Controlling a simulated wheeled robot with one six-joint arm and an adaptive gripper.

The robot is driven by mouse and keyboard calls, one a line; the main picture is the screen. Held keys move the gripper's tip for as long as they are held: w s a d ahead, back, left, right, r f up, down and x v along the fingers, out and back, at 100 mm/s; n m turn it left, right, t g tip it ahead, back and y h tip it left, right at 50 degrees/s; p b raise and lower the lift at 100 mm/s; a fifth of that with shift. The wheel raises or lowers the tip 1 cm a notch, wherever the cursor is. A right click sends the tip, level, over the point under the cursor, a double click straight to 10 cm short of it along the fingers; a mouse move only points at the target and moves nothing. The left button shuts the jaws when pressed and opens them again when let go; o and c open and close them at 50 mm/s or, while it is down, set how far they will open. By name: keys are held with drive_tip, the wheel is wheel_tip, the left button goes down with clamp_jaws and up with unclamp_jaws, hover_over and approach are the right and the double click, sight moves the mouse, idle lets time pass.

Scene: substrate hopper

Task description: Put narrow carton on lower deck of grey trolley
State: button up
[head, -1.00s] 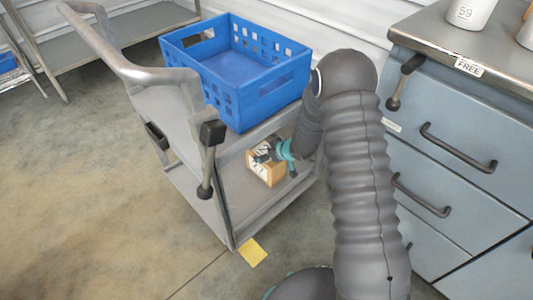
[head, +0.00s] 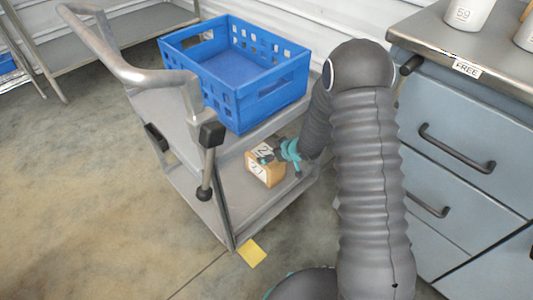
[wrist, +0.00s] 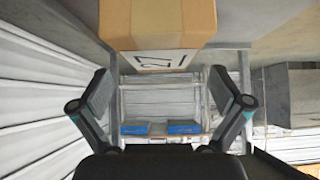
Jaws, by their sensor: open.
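The narrow carton (head: 266,174), brown with a white "2" label, rests on the lower deck (head: 232,208) of the grey trolley (head: 160,110). It also shows at the top of the wrist view (wrist: 165,28), beyond my fingers. My gripper (head: 277,157), with teal parts, is beside the carton's upper right side in the head view. In the wrist view my gripper (wrist: 162,92) has its fingers spread wide with nothing between them. The carton's far side is hidden.
A blue crate (head: 270,97) stands on the trolley's upper deck, above the carton. A blue-grey drawer cabinet (head: 475,135) with cups on top stands at the right. A yellow piece (head: 251,252) lies on the floor by the trolley. Open floor extends left.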

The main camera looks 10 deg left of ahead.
drive_tip(key=v, duration=0.8)
drive_tip(key=shift+p, duration=0.4)
